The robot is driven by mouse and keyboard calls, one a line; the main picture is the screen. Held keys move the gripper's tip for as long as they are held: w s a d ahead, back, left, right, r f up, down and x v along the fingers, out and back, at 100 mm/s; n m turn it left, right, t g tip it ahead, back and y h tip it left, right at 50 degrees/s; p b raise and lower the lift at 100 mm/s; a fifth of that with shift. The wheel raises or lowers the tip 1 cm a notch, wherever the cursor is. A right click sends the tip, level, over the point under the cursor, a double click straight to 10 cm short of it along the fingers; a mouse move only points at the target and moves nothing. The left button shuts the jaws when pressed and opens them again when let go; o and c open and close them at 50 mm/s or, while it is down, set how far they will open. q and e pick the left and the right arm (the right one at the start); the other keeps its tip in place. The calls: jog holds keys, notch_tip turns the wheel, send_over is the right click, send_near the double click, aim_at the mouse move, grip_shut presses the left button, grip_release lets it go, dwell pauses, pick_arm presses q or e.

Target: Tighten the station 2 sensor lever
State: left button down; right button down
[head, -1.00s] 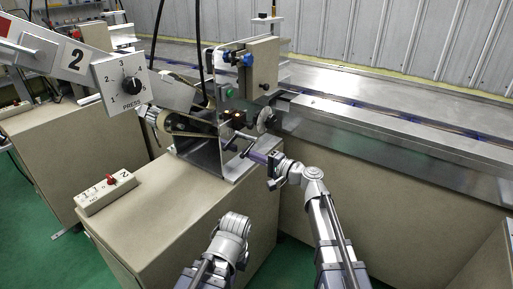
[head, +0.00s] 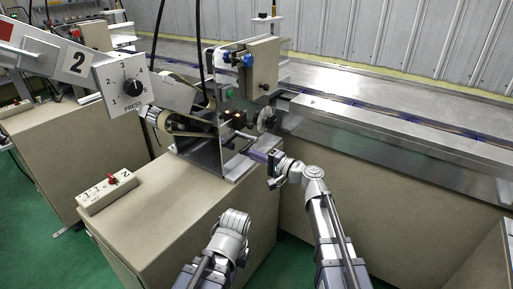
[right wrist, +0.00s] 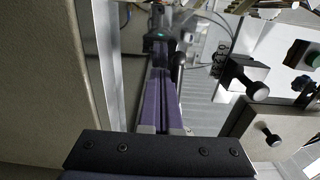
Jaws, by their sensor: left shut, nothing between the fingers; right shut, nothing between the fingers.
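The station 2 machine has a dark sensor head (head: 233,117) with small orange lights on the cream cabinet's far end. A short dark rod (head: 243,137) sticks out below it, just beyond my right gripper (head: 254,156); I cannot tell surely that it is the lever. In the right wrist view the purple fingers (right wrist: 160,70) are shut and empty. Their tips are close to a dark block with a green light (right wrist: 158,33), and a dark knobbed rod (right wrist: 179,66) is beside them; contact is unclear. My left arm ends in a folded joint low in the head view; its fingers are hidden.
A cream cabinet (head: 170,210) carries a switch box (head: 106,190) with a red knob at left. The steel conveyor (head: 400,130) runs along the right.

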jog(key=v, duration=0.6)
jog(key=shift+d, duration=0.2)
jog(key=shift+s, duration=0.15)
jog(key=s+f+n+g+h, duration=0.55)
jog(key=s+f, duration=0.35)
jog(key=f, duration=0.5)
jog(key=s+d+f+n+g+h, duration=0.2)
jog(key=s+d+f+g+h, duration=0.2)
jog(key=s+d+f+h, duration=0.55)
jog(key=s+a+r+n+p, duration=0.1)
jog(key=s+a+r+p, duration=0.2)
jog(key=r+p, duration=0.9)
jog(key=s+a+r+n+g+p, duration=0.1)
jog(key=a+r+p, duration=0.4)
jog(key=r+p, duration=0.6)
notch_tip(320, 180, up, 2)
jog(key=s+n, duration=0.1)
jog(key=s, duration=0.1)
jog(key=shift+s+a+r+h+p, duration=0.2)
jog(key=shift+s+a+h+p, duration=0.1)
jog(key=shift+h+p, duration=0.1)
